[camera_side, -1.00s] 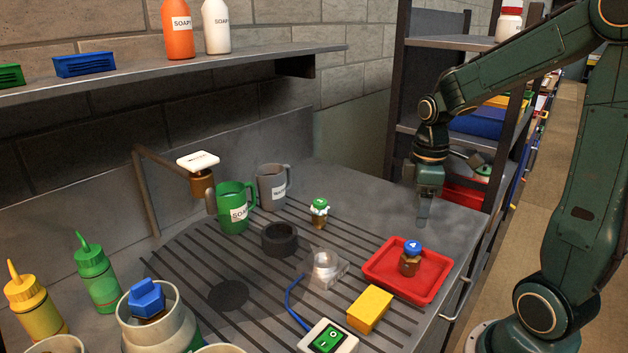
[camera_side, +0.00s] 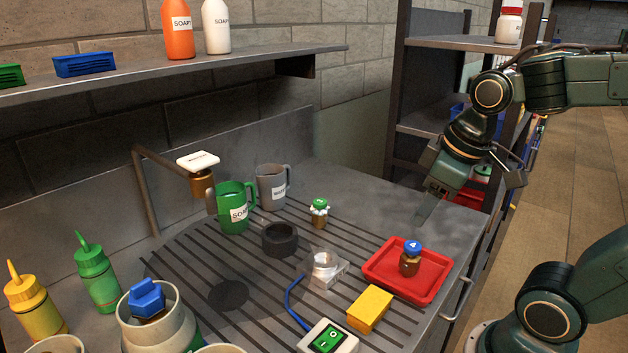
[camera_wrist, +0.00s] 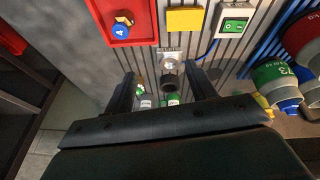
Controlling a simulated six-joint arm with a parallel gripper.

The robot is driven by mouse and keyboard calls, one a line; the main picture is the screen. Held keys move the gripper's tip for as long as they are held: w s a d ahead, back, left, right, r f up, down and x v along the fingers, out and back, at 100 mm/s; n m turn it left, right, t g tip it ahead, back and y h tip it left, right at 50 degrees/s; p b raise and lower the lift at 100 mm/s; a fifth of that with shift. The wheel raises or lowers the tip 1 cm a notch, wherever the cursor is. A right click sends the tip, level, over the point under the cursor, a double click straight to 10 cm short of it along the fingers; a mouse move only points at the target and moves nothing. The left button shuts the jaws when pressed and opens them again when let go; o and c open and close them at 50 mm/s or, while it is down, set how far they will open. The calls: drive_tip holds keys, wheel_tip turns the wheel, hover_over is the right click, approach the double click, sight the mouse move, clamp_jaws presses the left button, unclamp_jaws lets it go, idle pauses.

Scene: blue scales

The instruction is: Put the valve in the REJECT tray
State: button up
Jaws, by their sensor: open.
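A small brass valve with a blue cap marked 4 (camera_side: 411,258) stands upright in the red tray (camera_side: 385,284) at the right of the bench. In the wrist view the blue cap (camera_wrist: 121,31) and the red tray (camera_wrist: 145,35) show at the top left. Another small brass piece with a green top (camera_side: 319,213) stands upright on the ribbed area, left of my gripper. My gripper (camera_side: 424,212) is open and empty, tilted above the bench behind the red tray. In the wrist view both fingers (camera_wrist: 162,80) are spread apart. No REJECT label is readable.
A yellow block (camera_side: 369,309), a green switch box (camera_side: 328,339), a clear fixture (camera_side: 325,268) and a black ring (camera_side: 280,239) stand near the tray. Green (camera_side: 235,208) and grey (camera_side: 272,187) mugs stand behind. A shelf rack (camera_side: 450,125) rises at the back right.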

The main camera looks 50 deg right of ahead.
drive_tip(key=shift+m+t+y, duration=0.3)
drive_tip(key=shift+m+t, duration=0.6)
drive_tip(key=shift+s+a+r, duration=0.25)
drive_tip(key=shift+s+a, duration=0.3)
drive_tip(key=shift+s, duration=0.05)
drive_tip(key=shift+s+a+r, duration=0.3)
drive_tip(key=shift+s+a, duration=0.25)
drive_tip(key=shift+s, duration=0.1)
drive_tip(key=shift+s+a+r, duration=0.25)
drive_tip(key=shift+s+a, duration=0.3)
drive_tip(key=shift+s, duration=0.05)
